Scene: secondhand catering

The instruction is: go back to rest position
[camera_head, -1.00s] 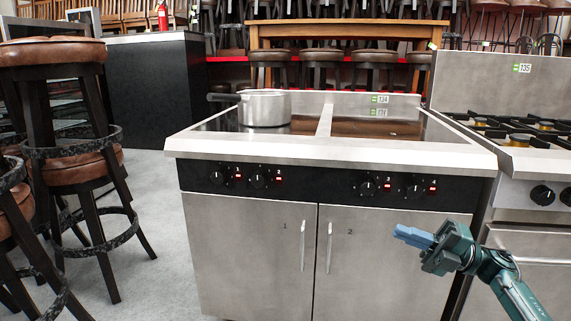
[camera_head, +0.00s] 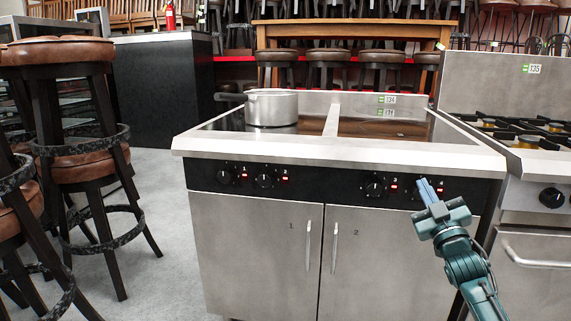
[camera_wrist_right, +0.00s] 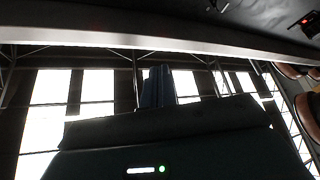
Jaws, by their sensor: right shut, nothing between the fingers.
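My right gripper (camera_head: 429,191) stands in front of the stove, its blue fingers pointing up and shut with nothing between them. In the head view its fingertips overlap the black control panel near the rightmost knob, which is partly hidden. In the right wrist view the fingers (camera_wrist_right: 158,88) point up towards bright windows. My left gripper is not in view.
A double-hob stove (camera_head: 260,250) with two doors stands straight ahead. A metal pot (camera_head: 271,109) sits on its left hob. A gas range (camera_head: 540,220) stands at the right. Bar stools (camera_head: 75,70) stand at the left. Grey floor (camera_head: 165,240) is free between stools and stove.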

